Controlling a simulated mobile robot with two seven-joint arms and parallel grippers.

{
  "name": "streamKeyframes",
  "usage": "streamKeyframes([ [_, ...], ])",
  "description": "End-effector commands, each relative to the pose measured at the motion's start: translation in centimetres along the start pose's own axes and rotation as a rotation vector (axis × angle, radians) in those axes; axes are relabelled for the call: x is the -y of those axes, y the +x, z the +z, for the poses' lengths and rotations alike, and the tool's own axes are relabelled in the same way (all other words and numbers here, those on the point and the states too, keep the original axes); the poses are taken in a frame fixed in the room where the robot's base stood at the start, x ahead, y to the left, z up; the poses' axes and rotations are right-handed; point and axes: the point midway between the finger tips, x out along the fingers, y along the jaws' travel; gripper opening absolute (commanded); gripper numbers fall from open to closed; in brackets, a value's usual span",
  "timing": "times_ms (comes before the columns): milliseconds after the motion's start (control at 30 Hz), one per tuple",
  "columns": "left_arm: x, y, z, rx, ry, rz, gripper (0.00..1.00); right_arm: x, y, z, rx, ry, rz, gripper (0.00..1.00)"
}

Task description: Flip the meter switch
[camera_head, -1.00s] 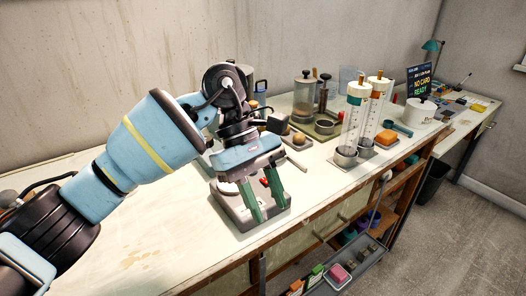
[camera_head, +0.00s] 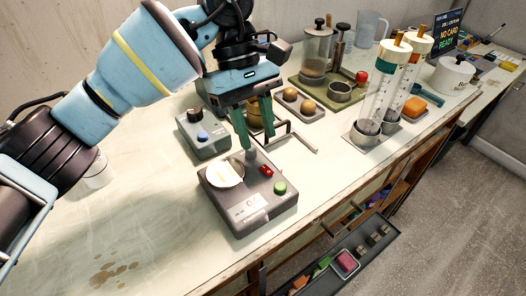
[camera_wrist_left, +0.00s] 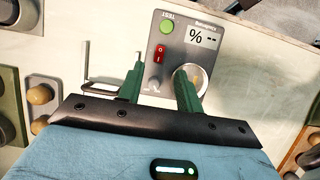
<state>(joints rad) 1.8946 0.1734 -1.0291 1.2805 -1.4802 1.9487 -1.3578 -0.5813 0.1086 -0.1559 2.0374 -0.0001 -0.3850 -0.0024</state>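The meter (camera_head: 245,205) is a grey box on the workbench. On its top are a round pale dish (camera_head: 225,174), a red rocker switch (camera_head: 266,170) and a green button (camera_head: 280,188). My left gripper (camera_head: 257,136) points down above the meter's back edge. Its green fingers are apart with nothing between them. In the left wrist view, the red switch (camera_wrist_left: 159,53) shows just beyond the gap between the fingertips (camera_wrist_left: 160,68), and one finger partly covers the dish. The meter's display (camera_wrist_left: 203,38) shows a percent sign and dashes. My right gripper is out of view.
A grey box with a blue button (camera_head: 203,137) stands behind the meter. A tray with round brown items (camera_head: 299,104) and a bent metal rod (camera_head: 300,137) lie to the right. Tall cylinders (camera_head: 379,97) stand farther right.

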Motion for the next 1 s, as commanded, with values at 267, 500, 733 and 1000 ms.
streamKeyframes([
  [267, 0.1, 4.1, 0.1, 0.002, 0.0, -0.002, 0.35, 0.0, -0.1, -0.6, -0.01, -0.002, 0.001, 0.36],
  [500, 0.1, 5.7, 0.1, 0.001, 0.0, 0.001, 0.35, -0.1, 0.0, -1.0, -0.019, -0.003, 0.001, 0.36],
  [733, 0.0, 5.8, 0.1, 0.001, 0.0, 0.001, 0.35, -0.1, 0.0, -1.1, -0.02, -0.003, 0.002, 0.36],
  [1000, 0.0, 5.8, 0.1, 0.001, -0.001, 0.001, 0.04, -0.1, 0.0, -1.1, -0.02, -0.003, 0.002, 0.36],
])
